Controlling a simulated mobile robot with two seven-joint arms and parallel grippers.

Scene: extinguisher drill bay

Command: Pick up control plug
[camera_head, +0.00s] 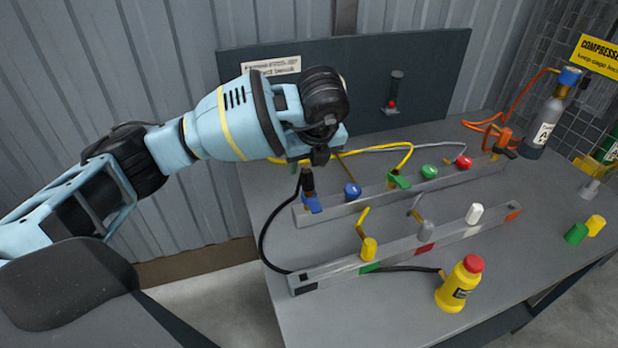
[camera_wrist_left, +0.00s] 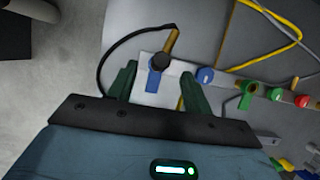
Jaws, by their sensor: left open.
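A black plug (camera_head: 308,182) with a black cable stands upright at the left end of the rear grey rail (camera_head: 330,209), above a blue latch (camera_head: 312,204). No label tells me that it is the control plug. My left gripper (camera_head: 319,156) is open and empty, pointing down just above this plug. In the left wrist view the plug's round black top (camera_wrist_left: 160,62) and the blue latch (camera_wrist_left: 153,82) show between the two dark green fingers, slightly beyond their tips. I cannot tell whether the fingers touch anything. My right gripper is not in view.
A blue knob (camera_head: 352,191) is close on the right, followed by green and red knobs. A front rail (camera_head: 400,252) carries yellow, grey and white knobs. A yellow bottle (camera_head: 460,284) stands at the table's front. A dark panel (camera_head: 440,75) rises behind.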

